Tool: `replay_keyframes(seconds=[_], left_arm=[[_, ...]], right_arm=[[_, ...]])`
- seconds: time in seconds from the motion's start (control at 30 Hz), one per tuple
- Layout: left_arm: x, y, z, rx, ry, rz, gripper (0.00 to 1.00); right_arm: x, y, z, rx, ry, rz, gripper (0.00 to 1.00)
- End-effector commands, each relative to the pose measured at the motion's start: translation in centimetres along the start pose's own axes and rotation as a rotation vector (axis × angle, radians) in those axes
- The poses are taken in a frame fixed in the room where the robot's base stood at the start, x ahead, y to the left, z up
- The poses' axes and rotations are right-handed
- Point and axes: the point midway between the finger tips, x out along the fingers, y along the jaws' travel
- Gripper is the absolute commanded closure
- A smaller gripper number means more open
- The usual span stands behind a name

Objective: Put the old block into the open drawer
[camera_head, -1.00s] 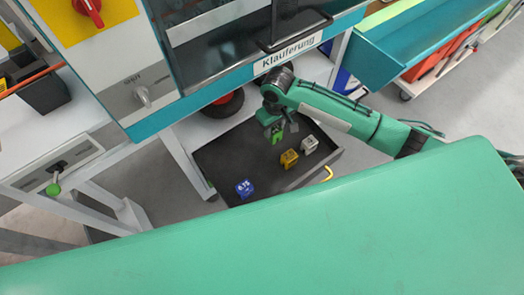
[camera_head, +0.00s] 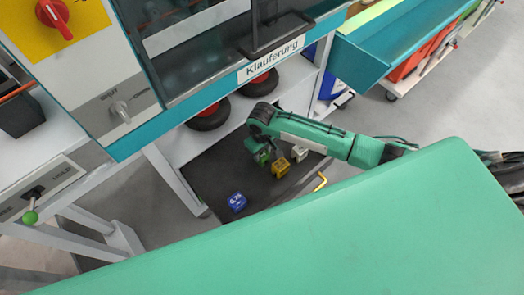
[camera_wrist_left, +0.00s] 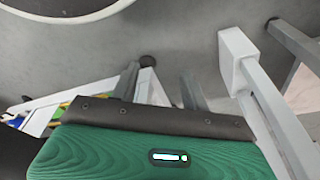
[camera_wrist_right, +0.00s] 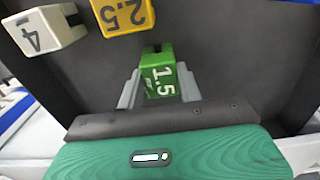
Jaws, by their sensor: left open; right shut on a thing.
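My right gripper (camera_head: 266,153) is shut on a green block (camera_wrist_right: 158,78) marked 1.5, which also shows in the head view (camera_head: 261,158). The block is over the dark floor of the open drawer (camera_head: 209,173); I cannot tell whether it touches the floor. In the drawer are a yellow block (camera_head: 281,168) marked 2.5, a white block (camera_head: 299,153) marked 4 and a blue block (camera_head: 237,202). The yellow (camera_wrist_right: 123,14) and white (camera_wrist_right: 45,30) blocks also show in the right wrist view. My left gripper (camera_wrist_left: 160,85) is open and empty, with floor beyond it.
The drawer is below a machine with a Klauferung label (camera_head: 271,60). Two dark reels with red hubs (camera_head: 209,112) are on the shelf behind it. A white leg (camera_wrist_left: 262,100) stands near my left gripper.

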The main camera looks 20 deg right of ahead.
Motion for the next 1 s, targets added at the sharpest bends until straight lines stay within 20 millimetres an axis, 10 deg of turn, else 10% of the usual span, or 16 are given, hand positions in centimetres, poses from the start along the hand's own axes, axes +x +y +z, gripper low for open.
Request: replay_keyframes(seconds=[0.27,0.3,0.4,0.73,1.0], left_arm=[[0.1,0.0,0.2,0.000,-0.003,0.000,0.54],[0.2,0.0,0.2,0.000,-0.003,0.000,0.54],[0.3,0.0,0.3,0.000,-0.003,0.000,0.54],[0.4,0.0,0.3,0.000,-0.006,0.000,0.54],[1.9,-0.2,0.9,0.003,-0.007,-0.003,0.54]], right_arm=[[0.1,0.0,0.0,0.000,0.001,0.000,0.89],[0.1,0.0,0.0,-0.001,0.001,0.000,0.58],[0.1,0.0,0.0,-0.001,0.001,0.000,0.42],[-0.1,0.0,0.0,-0.001,0.002,0.000,0.42],[-5.0,0.0,-0.1,-0.002,0.005,0.000,0.42]])
